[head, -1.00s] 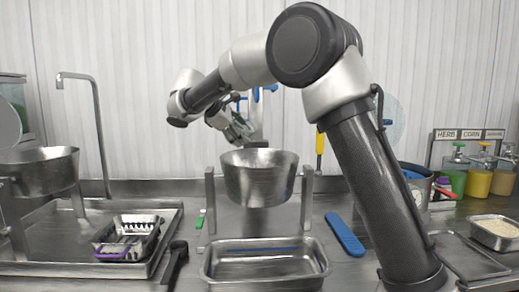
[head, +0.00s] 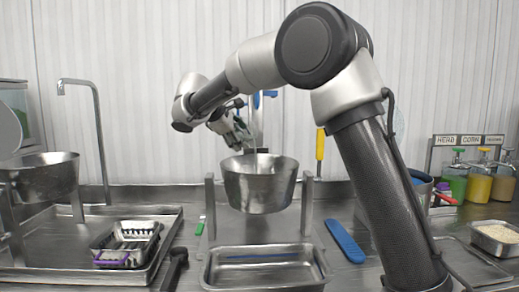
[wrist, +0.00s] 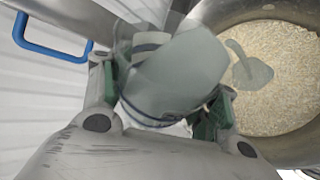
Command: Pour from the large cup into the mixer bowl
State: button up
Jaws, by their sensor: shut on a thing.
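The metal mixer bowl (head: 259,187) hangs between two posts in the middle of the head view. In the wrist view the bowl (wrist: 205,14) is at the right, with pale rice (wrist: 285,100) in it. My gripper (wrist: 163,108) is shut on the large cup (wrist: 175,75), a translucent cup with dark blue bands. The cup is tilted, its wide end towards the bowl and close to its rim. A grey-green patch (wrist: 250,70), apparently liquid, shows over the rice beside the cup. In the head view my gripper (head: 240,140) is above the bowl's back left rim; the cup is hard to make out there.
A metal tray (head: 265,275) lies below the bowl. A blue tool (head: 345,240) lies to its right and a black-and-purple rack (head: 126,245) to its left. A blue handle (wrist: 45,45) shows at the wrist view's upper left. Sauce bottles (head: 478,180) stand far right.

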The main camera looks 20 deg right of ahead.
jog(key=shift+f+m+t+y+b, duration=0.1)
jog(key=shift+m+t+y+b, duration=0.2)
jog(key=shift+b, duration=0.4)
dwell(0.4)
jog(key=shift+s+d+r+m+t+y, duration=0.2)
jog(key=shift+r+m+t+y, duration=0.2)
jog(key=shift+r+m+t, duration=0.15)
dwell(0.9)
jog(key=shift+s+d+f+m+t+y, duration=0.2)
jog(key=shift+s+f+m+t, duration=0.1)
jog(key=shift+f, duration=0.15)
jog(key=shift+s+d+f+m+t+y, duration=0.15)
jog(key=shift+s+d+f, duration=0.1)
jog(key=shift+f, duration=0.2)
dwell(0.5)
jog(key=shift+s+d+r+m+t, duration=0.15)
jog(key=shift+s+r+m+t, duration=0.1)
jog(key=shift+r+m+t, duration=0.3)
dwell(0.9)
